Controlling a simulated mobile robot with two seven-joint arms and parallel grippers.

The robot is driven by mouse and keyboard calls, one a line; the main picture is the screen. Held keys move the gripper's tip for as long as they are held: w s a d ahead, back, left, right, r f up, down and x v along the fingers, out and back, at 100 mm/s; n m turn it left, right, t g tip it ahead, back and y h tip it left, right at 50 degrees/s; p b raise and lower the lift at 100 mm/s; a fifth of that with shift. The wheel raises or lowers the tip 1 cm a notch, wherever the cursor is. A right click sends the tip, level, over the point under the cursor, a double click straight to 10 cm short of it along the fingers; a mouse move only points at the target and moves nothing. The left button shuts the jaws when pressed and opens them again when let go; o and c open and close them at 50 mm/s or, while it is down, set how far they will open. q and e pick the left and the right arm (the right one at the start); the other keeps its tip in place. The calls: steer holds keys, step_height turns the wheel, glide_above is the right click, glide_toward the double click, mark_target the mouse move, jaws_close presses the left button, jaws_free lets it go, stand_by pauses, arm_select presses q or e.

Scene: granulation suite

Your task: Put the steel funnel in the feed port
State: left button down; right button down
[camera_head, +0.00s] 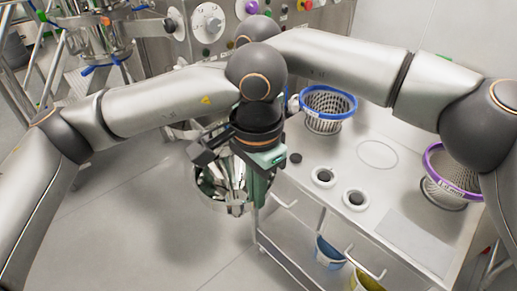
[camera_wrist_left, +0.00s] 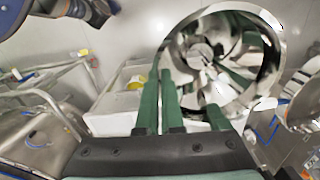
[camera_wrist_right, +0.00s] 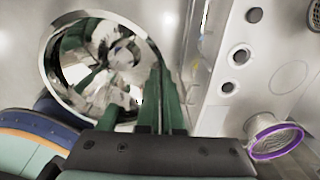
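The steel funnel (camera_head: 212,187) is a shiny, wide-mouthed cone, held above the floor left of the bench. In the head view my wrists partly cover the funnel and the right gripper. I cannot tell for certain which opening is the feed port.
A steel vessel with blue clamps (camera_head: 97,38) stands at upper left beside a control panel (camera_head: 212,48). The bench (camera_head: 335,178) carries a blue-rimmed basket (camera_head: 328,103), a purple-rimmed basket (camera_head: 452,170) and two white-ringed holes. Below are a blue bucket (camera_head: 329,252) and a yellow one. The left foreground floor is clear.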

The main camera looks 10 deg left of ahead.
arm_select(q)
steer(key=shift+w, duration=0.2)
arm_select(e)
steer(key=shift+s+a, duration=0.2)
steer(key=shift+s, duration=0.15)
arm_select(q)
steer(key=c, duration=1.4)
jaws_free()
steer(key=o, duration=0.4)
steer(key=shift+s, duration=0.1)
arm_select(e)
steer(key=shift+w+d, duration=0.15)
steer(key=shift+w, duration=0.1)
